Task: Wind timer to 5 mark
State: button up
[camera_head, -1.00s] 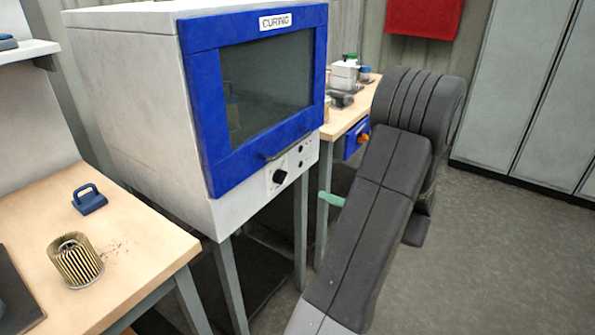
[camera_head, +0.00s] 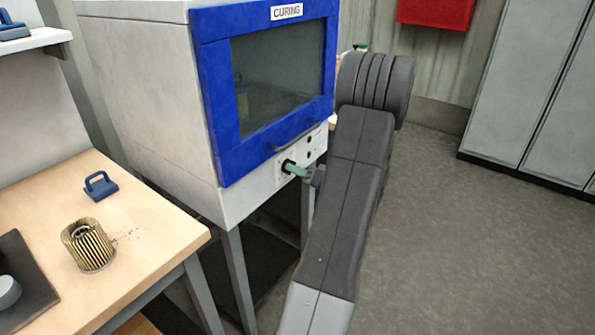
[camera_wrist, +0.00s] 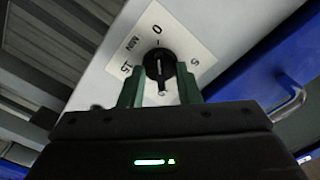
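The timer knob (camera_wrist: 160,66) is black and round, on a white dial plate (camera_wrist: 180,38) marked 0, 5, 15 and MIN in the wrist view. A pale line on the knob appears to point toward the 0. My gripper's green fingers (camera_wrist: 161,84) stand on either side of the knob's near part, with a gap between them. Contact with the knob cannot be made out. In the head view my gripper (camera_head: 294,169) is at the front panel of the curing oven (camera_head: 160,120) and covers most of the knob.
The oven's blue door (camera_head: 215,110) is closed, with its handle (camera_wrist: 290,101) close to my gripper's right. A wooden bench (camera_head: 150,250) at left holds a pleated filter cartridge (camera_head: 88,246) and a blue handled block (camera_head: 100,186). Open floor lies at right.

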grip_shut()
jog(key=shift+m, duration=0.3)
jog(key=m+p, duration=0.1)
jog(key=m, duration=1.7)
jog(key=shift+r+m, duration=0.1)
jog(key=shift+m, duration=0.3)
dwell(0.4)
